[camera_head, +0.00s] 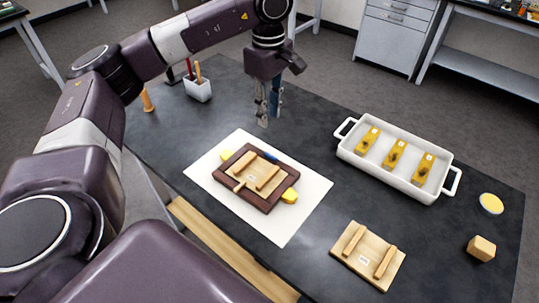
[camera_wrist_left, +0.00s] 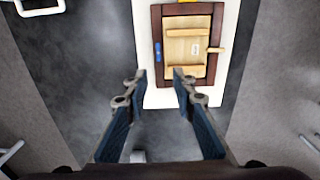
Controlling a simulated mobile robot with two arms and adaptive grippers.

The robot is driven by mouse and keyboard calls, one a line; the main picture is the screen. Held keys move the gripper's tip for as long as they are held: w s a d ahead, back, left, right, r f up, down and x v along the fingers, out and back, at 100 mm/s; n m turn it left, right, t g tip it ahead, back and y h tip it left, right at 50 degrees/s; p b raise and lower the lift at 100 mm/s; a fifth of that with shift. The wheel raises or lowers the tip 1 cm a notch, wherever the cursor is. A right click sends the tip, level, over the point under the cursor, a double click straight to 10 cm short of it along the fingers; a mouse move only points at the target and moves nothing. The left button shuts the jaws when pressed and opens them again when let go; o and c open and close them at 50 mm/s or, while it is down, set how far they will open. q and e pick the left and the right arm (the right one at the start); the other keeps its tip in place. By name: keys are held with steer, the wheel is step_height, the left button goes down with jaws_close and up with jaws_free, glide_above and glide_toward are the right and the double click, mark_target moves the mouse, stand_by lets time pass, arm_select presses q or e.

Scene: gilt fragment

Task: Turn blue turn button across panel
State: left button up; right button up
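A dark wood frame (camera_head: 240,199) holds a pale wood panel (camera_head: 256,178) with two battens, lying on a white sheet. The blue turn button (camera_head: 269,156) is on the frame's far rail; it also shows in the left wrist view (camera_wrist_left: 158,49), lying along the rail. A pale wooden turn button (camera_wrist_left: 215,49) on the opposite rail points across the frame's edge. My left gripper (camera_head: 268,121) is above the table, beyond the frame and apart from it. In the left wrist view its two fingers (camera_wrist_left: 160,76) are spread with nothing between them. My right gripper does not show.
Yellow pieces (camera_head: 290,195) show at the frame's ends. A white cup (camera_head: 198,90) with tools stands far left.

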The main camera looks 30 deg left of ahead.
arm_select(q)
steer(key=b, duration=0.5)
glide_toward(271, 157)
steer(key=shift+w+a, duration=0.35)
steer(key=shift+a, duration=0.05)
steer(key=shift+f, duration=0.2)
steer(key=shift+s+f, duration=0.1)
steer(key=shift+f, duration=0.45)
step_height(271, 157, down, 6)
steer(key=shift+f+p, duration=0.25)
steer(key=shift+p, duration=0.3)
jaws_close()
